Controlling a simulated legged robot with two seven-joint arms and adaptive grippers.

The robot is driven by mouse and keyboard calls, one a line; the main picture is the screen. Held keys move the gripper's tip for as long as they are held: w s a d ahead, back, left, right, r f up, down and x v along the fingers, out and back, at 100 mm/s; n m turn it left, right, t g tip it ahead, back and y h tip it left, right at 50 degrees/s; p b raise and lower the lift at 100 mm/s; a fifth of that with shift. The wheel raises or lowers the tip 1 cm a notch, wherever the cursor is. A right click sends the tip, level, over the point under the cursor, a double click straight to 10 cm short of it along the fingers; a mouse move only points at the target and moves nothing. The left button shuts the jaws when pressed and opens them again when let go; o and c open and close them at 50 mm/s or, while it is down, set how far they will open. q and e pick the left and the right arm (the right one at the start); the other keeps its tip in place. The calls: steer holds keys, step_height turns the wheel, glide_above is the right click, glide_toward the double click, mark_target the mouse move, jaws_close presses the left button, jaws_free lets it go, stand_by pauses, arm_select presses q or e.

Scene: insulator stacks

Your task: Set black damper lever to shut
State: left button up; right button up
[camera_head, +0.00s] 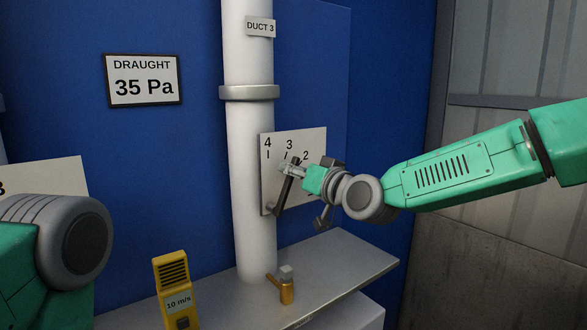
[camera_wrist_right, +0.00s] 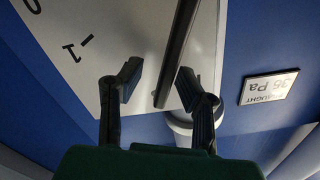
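The black damper lever (camera_head: 283,192) stands on the white scale plate (camera_head: 267,190) beside the white duct, tilted with its top end to the right. Its upper end is near the marks 3 and 2, partly hidden by my right gripper (camera_head: 289,168). In the right wrist view the lever (camera_wrist_right: 173,60) passes between the two fingers of my right gripper (camera_wrist_right: 158,84). The fingers are apart, with a visible gap on each side of the lever. The plate there (camera_wrist_right: 120,35) shows the marks 1 and 0. My left gripper is out of view.
The white duct (camera_head: 250,180) labelled DUCT 3 runs down to a grey shelf (camera_head: 330,265). The DRAUGHT sign (camera_head: 143,80) reads 35 Pa on the blue wall.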

mark_target(303, 200)
steer(key=shift+w, duration=0.1)
steer(key=shift+a, duration=0.1)
steer(key=shift+a, duration=0.3)
jaws_close()
steer(key=shift+w+d+f+b, duration=0.1)
steer(key=shift+d+f+b, duration=0.1)
steer(key=shift+d+b, duration=0.1)
steer(key=shift+w+d+f+m+b, duration=0.6)
steer(key=shift+f+m+b, duration=0.9)
steer(key=shift+m+b, duration=0.75)
steer(key=shift+w+d+f+m+b, duration=0.45)
steer(key=shift+d+f+m+b, duration=0.35)
steer(key=shift+f+m+b, duration=1.05)
steer(key=shift+w+d+f+m+b, duration=0.6)
steer(key=shift+f+m+b, duration=0.55)
steer(key=shift+m+b, duration=1.45)
steer(key=shift+s+d, duration=0.1)
